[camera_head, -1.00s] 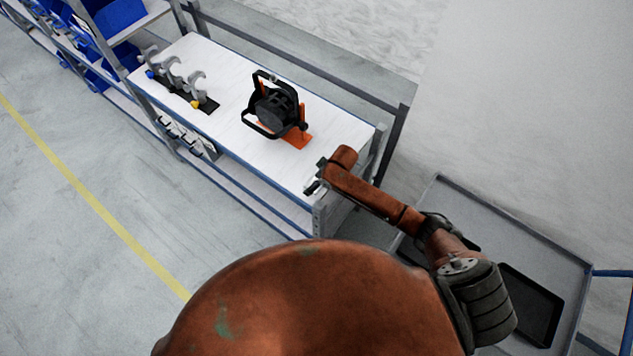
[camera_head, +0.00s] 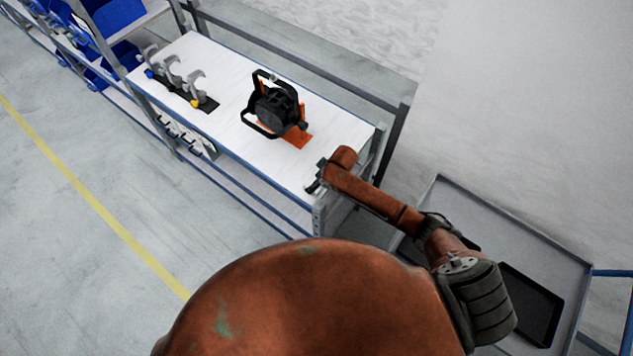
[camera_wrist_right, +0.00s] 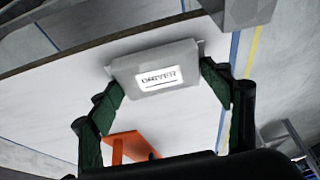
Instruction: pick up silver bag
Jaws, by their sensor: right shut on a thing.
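The silver bag (camera_wrist_right: 155,65) is a small pale grey packet with a white printed label. In the right wrist view it sits between the two green-padded fingers of my right gripper (camera_wrist_right: 160,80), which is shut on it. In the head view my right gripper (camera_head: 318,178) is at the near right end of the white table (camera_head: 225,108). The bag is mostly hidden by the gripper there, and I cannot tell whether it touches the table. My left gripper is not in view.
A black lamp (camera_head: 273,108) on an orange base stands mid-table, left of my gripper. Grey clamps (camera_head: 172,75) on a black strip stand at the far left. A grey tray cart (camera_head: 520,232) is at the right. A shelf with blue bins (camera_head: 120,15) stands at the upper left.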

